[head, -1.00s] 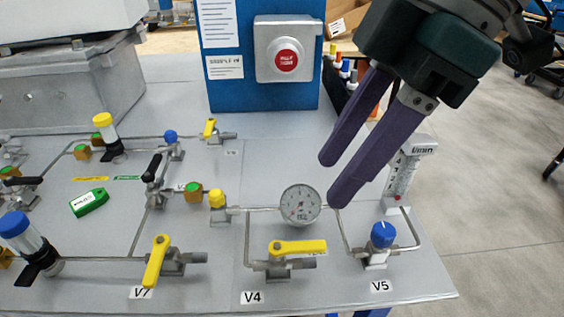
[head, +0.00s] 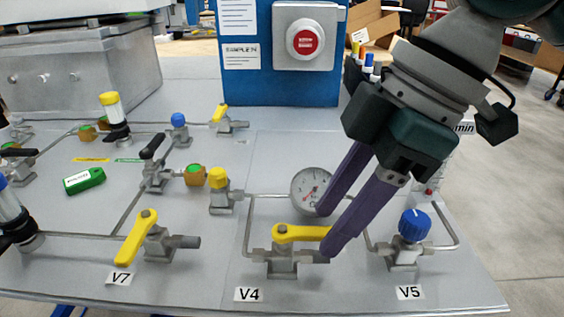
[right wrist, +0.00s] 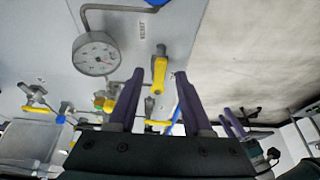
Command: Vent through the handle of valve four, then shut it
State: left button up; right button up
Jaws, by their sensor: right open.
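Valve four has a yellow lever handle (head: 296,232) on a grey body (head: 283,262), above the V4 label (head: 249,294). The lever lies level across the picture, roughly along the pipe, its free end pointing right. My right gripper (head: 323,234) is open, its purple fingers reaching down at the lever's free end. In the right wrist view a yellow lever (right wrist: 160,76) shows between the spread fingertips (right wrist: 159,74); contact cannot be told. Purple fingers (right wrist: 234,122) at the right of that view look like my left gripper, too small to judge.
A pressure gauge (head: 312,188) stands just behind the right fingers. The blue V5 knob (head: 413,226) is to the right, and the V7 yellow lever (head: 136,238) to the left. A blue panel with a red button (head: 305,40) stands behind. The board's front strip is clear.

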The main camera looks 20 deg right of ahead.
jog(key=shift+f, duration=0.15)
grip_shut()
dwell(0.4)
